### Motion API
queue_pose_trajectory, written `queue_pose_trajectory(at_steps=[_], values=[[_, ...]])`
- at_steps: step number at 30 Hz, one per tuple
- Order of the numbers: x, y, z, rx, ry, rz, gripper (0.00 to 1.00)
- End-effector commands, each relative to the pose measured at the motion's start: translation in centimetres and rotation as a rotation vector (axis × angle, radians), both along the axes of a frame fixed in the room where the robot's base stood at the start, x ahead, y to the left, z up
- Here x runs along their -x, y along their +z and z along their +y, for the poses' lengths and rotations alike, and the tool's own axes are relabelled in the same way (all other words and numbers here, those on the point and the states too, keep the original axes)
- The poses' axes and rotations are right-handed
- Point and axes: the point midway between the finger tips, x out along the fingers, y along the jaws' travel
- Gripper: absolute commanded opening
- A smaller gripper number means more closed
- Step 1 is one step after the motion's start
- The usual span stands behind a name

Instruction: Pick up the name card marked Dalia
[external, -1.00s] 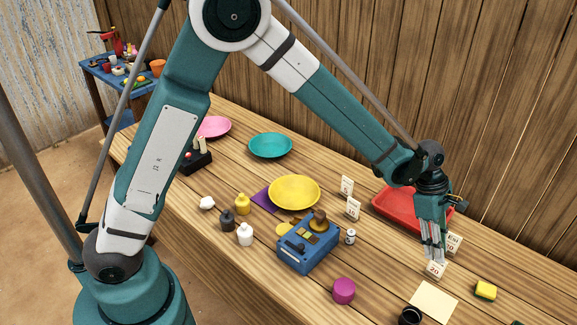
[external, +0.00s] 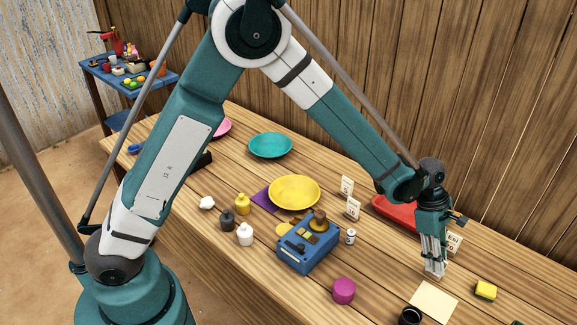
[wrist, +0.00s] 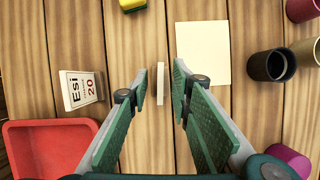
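A small white card (wrist: 160,83) stands edge-on between my fingers in the wrist view, with a gap on each side. Its face is turned out of sight, so I cannot read its name there. My gripper (external: 435,270) is open, pointing down at the table around this card, and its green-padded fingers (wrist: 159,90) show apart in the wrist view. In the external view the fingers mostly hide the card. Another card (wrist: 82,90) reads Esi, 20. Two more white cards (external: 347,186) (external: 353,208) stand further left; their names are too small to read.
A red tray (wrist: 40,145) lies close to the Esi card. A cream sheet (external: 433,301), a yellow sponge (external: 486,290), a dark cup (external: 410,316) and a purple cylinder (external: 344,291) are nearby. A blue scale (external: 308,250) stands left. The wooden wall runs behind.

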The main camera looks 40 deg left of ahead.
Motion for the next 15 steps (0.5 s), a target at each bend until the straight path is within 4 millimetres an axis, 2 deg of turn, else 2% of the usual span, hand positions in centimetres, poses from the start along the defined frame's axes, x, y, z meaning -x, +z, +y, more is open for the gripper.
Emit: queue_pose_trajectory(at_steps=[5,15], values=[[0.07,-0.89,-0.34,0.000,0.000,0.000,0.22],[0.05,-0.92,-0.34,0.000,0.000,0.000,0.22]])
